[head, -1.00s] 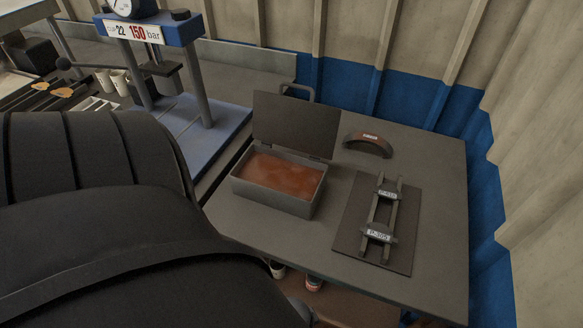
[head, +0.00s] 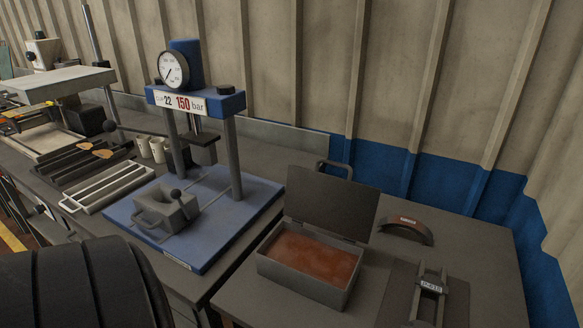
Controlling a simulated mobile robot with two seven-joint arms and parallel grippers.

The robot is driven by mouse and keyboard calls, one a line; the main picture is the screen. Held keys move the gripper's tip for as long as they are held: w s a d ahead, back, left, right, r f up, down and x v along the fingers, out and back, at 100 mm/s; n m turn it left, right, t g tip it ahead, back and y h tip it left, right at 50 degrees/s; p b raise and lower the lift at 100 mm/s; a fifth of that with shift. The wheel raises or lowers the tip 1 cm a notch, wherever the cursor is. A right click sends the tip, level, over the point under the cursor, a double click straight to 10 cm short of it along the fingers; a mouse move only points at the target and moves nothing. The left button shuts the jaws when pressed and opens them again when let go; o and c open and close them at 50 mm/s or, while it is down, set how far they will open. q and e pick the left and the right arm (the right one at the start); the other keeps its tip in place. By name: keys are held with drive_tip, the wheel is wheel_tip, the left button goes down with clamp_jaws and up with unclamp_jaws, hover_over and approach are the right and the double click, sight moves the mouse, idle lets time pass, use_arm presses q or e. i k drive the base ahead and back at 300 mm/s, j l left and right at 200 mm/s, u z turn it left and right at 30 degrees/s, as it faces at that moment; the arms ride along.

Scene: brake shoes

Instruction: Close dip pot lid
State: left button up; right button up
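The dip pot (head: 310,264) is a grey rectangular box with reddish-brown liquid in it, on the dark table at the lower right. Its lid (head: 331,203) is a dark flat plate standing open, tilted up along the pot's far side. A loop handle (head: 337,166) shows at the lid's top edge. Neither of my grippers is in view. A large dark ribbed shape at the lower left is probably part of my own arm.
A curved brake shoe (head: 406,230) lies right of the pot. A labelled rack (head: 430,290) stands in front of it. A blue press (head: 196,100) with a gauge stands left, holding a grey block (head: 166,205). Trays and cups are further left.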

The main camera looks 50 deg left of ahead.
sight(347, 208)
drive_tip(key=j+u, duration=0.1)
drive_tip(key=u, duration=0.3)
drive_tip(key=j+u, duration=0.15)
drive_tip(key=u, duration=0.25)
drive_tip(key=j+u, duration=0.1)
drive_tip(key=u, duration=0.3)
